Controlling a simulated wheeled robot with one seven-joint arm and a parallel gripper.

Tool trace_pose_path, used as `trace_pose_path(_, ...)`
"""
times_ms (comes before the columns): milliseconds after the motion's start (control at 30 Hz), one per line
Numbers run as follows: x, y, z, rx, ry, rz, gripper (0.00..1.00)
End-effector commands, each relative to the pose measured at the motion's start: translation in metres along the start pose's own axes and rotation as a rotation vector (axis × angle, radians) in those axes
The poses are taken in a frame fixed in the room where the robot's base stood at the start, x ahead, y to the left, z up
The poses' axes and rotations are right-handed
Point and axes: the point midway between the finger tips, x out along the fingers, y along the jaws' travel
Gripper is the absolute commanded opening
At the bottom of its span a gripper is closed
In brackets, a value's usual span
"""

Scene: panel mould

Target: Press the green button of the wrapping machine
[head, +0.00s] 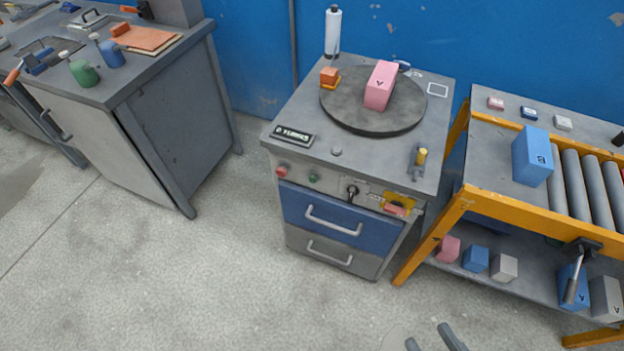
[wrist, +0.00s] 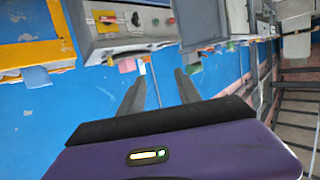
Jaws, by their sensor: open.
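The wrapping machine (head: 352,228) is a grey cabinet with a dark round turntable (head: 415,122) on top, and a pink block (head: 381,86) stands on it. The green button (head: 313,178) is on the front panel, between a red button (head: 282,170) and a black rotary knob (head: 351,190). My gripper (head: 428,336) shows at the bottom edge of the head view, in front of the machine and well apart from it. In the wrist view my gripper (wrist: 160,75) is open and empty. A small greenish spot (wrist: 171,20) on the panel there may be the green button.
A yellow plate with a red switch (head: 396,208) is at the panel's right end. A blue drawer (head: 310,222) is below. A yellow-framed roller table (head: 475,185) stands close on the right, a grey workbench (head: 180,125) on the left. The floor (head: 190,285) in front is clear.

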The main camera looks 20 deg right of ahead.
Motion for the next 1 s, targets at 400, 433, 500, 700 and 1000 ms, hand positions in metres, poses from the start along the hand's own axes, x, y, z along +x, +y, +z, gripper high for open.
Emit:
trace_pose_path(400, 0.0000, 0.0000, 0.0000, 0.000, 0.000, 0.000, 0.00)
trace_pose_path(433, 0.0000, 0.0000, 0.0000, 0.000, 0.000, 0.000, 0.00)
trace_pose_path(500, 0.0000, 0.0000, 0.0000, 0.000, 0.000, 0.000, 0.00)
trace_pose_path(700, 0.0000, 0.0000, 0.0000, 0.000, 0.000, 0.000, 0.00)
trace_pose_path(1000, 0.0000, 0.0000, 0.0000, 0.000, 0.000, 0.000, 0.00)
